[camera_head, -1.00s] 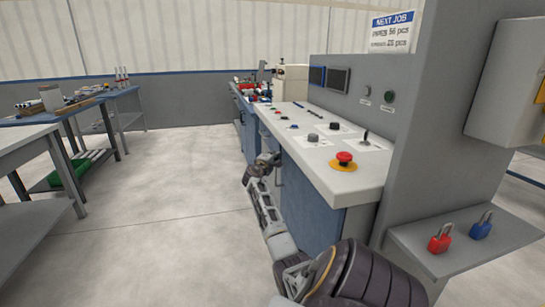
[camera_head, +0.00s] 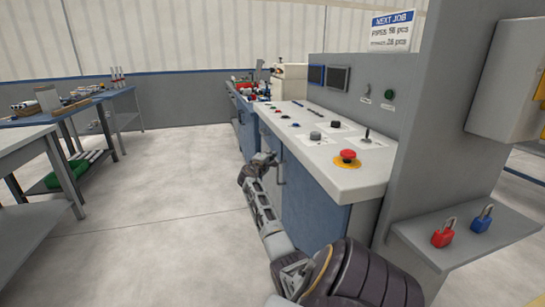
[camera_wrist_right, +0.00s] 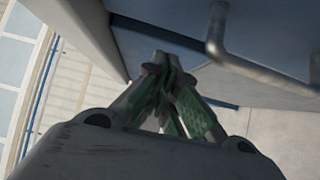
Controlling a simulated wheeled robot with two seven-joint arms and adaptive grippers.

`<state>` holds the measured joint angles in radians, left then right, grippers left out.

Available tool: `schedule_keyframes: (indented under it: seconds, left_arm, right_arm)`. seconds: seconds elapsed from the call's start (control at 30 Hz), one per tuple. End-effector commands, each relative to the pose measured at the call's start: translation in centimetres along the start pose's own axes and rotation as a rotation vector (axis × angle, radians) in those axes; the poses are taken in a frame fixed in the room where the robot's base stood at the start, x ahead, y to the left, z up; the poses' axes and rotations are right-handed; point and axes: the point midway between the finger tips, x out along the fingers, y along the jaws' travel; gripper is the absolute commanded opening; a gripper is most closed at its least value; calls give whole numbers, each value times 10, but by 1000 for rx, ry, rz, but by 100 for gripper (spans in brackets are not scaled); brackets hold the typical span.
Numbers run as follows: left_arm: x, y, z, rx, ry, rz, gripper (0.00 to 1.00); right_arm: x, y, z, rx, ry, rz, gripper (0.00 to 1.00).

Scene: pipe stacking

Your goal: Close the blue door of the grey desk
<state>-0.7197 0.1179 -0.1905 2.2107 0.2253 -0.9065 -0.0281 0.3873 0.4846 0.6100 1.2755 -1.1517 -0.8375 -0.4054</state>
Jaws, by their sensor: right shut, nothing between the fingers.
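The grey desk (camera_head: 335,178) has a pale top with buttons and blue fronts below. The blue door (camera_head: 312,205) is on its left-facing front, partly hidden by my right arm; I cannot tell how far it stands open. Its metal bar handle (camera_head: 283,170) shows beside my right gripper (camera_head: 264,160). In the right wrist view, the handle (camera_wrist_right: 262,70) lies to the right of the fingertips (camera_wrist_right: 166,62), on the blue door face (camera_wrist_right: 275,25). The right fingers are closed together and empty, near the door, apart from the handle. My left gripper is out of view.
A red emergency button (camera_head: 347,158) sits on the desk top. A side shelf (camera_head: 470,240) carries a red padlock (camera_head: 443,235) and a blue padlock (camera_head: 482,219). Workbenches (camera_head: 35,150) stand at the left. The floor (camera_head: 160,190) between is clear.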

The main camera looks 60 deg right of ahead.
Motion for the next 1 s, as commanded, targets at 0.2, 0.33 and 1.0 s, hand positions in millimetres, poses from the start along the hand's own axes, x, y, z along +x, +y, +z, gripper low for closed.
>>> schedule_keyframes:
  seconds: [0.2,0.33,1.0]
  left_arm:
    - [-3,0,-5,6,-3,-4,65]
    - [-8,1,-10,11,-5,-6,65]
    - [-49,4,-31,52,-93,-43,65]
  right_arm:
    - [-7,2,-3,0,3,2,0]
    - [-14,2,-4,0,3,3,0]
    - [-86,3,-12,1,4,2,0]
